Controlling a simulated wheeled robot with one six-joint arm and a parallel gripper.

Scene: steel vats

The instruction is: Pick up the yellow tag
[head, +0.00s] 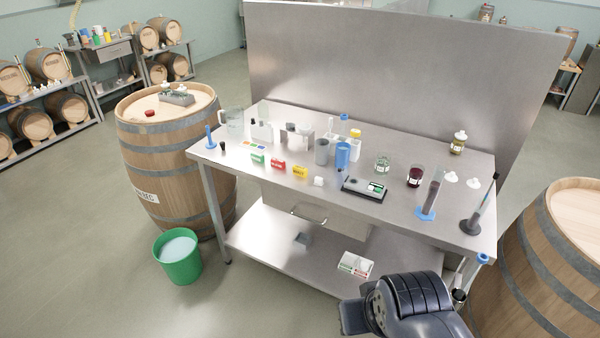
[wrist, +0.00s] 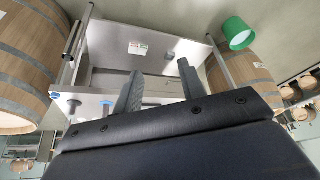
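The yellow tag (head: 300,170) stands on the steel table's top near its front edge, in the head view. A red tag (head: 278,164) and a green tag (head: 257,158) stand in a row to its left, and a small white block (head: 318,181) is just to its right. My gripper (wrist: 159,67) shows in the wrist view with its two fingers spread apart and nothing between them. In the head view my dark arm is at the bottom right, well below and to the right of the yellow tag. The wrist view does not clearly show the tag.
The steel table (head: 230,159) also carries a black scale (head: 365,188), a blue cup (head: 342,155), a grey cup (head: 322,152), glass jars and cylinders. A tall steel panel (head: 400,60) stands behind. Barrels flank the table, and a green bucket (head: 178,262) is on the floor at left.

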